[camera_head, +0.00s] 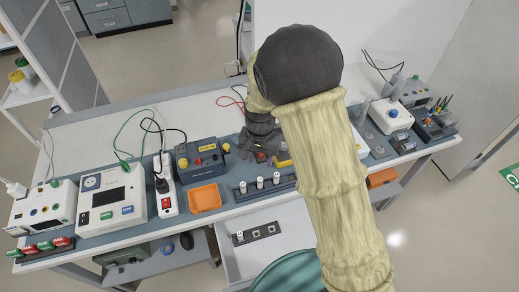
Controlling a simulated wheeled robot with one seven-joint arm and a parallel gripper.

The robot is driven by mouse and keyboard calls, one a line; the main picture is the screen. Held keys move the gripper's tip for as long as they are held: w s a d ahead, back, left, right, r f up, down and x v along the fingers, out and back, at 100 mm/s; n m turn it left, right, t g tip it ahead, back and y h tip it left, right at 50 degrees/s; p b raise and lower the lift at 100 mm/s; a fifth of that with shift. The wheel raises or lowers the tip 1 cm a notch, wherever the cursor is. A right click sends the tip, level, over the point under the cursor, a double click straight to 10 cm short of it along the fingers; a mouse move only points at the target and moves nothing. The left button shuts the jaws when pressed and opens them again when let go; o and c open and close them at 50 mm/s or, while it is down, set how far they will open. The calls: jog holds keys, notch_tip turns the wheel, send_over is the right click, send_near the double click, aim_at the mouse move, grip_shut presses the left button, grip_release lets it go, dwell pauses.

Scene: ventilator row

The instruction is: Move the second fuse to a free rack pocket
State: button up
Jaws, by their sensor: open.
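A dark rack (251,190) lies along the front edge of the bench. Three white-topped fuses stand upright in it: a left one (243,187), a middle one (260,182) and a right one (276,178). A second dark strip (263,234) lies in the open drawer below. It has a white-topped fuse (240,236) at its left end and two pockets that look empty. My gripper (262,153) is over the bench behind the fuse rack, open, apart from the fuses. Its fingertips are small and dark, and I cannot see anything between them. My arm hides the rack's right end.
An orange tray (205,198) sits left of the rack, with a yellow-and-black device (200,158) behind it. A power strip (166,187) and white instruments (110,198) stand further left. The open drawer (235,265) juts out below the bench. A teal round object (285,275) is in front.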

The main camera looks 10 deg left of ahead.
notch_tip(320, 180, up, 4)
dwell(0.6)
jog(key=s+d+r+t, duration=0.1)
jog(key=s+d+r, duration=0.1)
jog(key=d, duration=0.5)
jog(key=s+d+r+n, duration=0.1)
jog(key=s+d+r, duration=0.1)
jog(key=s+d, duration=0.3)
jog(key=s+d+r+t, duration=0.1)
jog(key=s+d, duration=0.3)
jog(key=d, duration=0.6)
jog(key=shift+s+r+n+t+p, duration=0.15)
jog(key=shift+r+n+t+p, duration=0.2)
jog(key=shift+r, duration=0.55)
jog(key=shift+c, duration=0.8)
